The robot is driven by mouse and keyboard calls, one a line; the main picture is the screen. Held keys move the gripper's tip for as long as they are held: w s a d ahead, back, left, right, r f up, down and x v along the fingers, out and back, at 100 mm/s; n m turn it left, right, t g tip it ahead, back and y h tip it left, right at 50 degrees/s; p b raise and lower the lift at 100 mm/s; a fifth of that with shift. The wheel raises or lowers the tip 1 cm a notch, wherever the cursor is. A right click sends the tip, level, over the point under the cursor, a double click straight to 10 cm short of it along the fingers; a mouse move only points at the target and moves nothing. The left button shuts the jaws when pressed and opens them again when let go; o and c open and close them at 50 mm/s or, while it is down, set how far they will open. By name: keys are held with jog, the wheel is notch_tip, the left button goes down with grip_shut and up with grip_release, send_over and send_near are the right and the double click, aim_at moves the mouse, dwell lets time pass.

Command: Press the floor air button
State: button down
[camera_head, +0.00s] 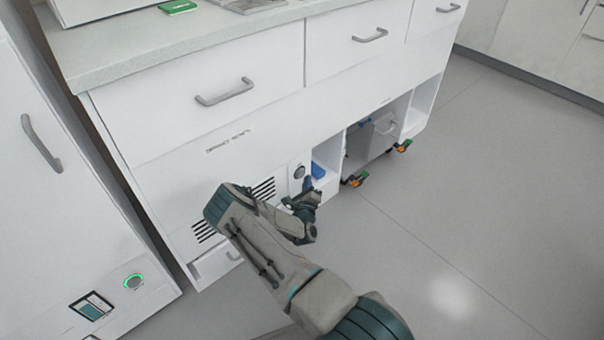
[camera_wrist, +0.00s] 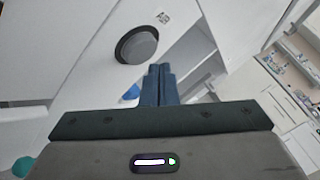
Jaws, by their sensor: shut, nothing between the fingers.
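The air button is a round grey knob-like button with a dark rim on the white cabinet front. In the wrist view the button (camera_wrist: 137,46) is above and left of my fingertips, beside a small label reading "AIR". In the head view the button (camera_head: 299,171) is low on the cabinet, right of the vent slots. My gripper (camera_wrist: 159,70) is shut and empty, its blue-grey fingers together. In the head view my gripper (camera_head: 308,184) is just below and right of the button. The fingertips appear apart from the button, but the exact gap cannot be told.
Drawers with handles (camera_head: 224,92) are above. A green-lit round button (camera_head: 133,282) is on the left cabinet. The floor at right is clear.

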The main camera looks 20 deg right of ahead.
jog(key=shift+s, duration=0.15)
jog(key=s+p, duration=0.1)
jog(key=s+d+p, duration=0.1)
jog(key=s, duration=0.1)
jog(key=s+d+p, duration=0.1)
jog(key=s, duration=0.1)
jog(key=shift+s, duration=0.25)
jog(key=shift+d+r, duration=0.1)
dwell(0.3)
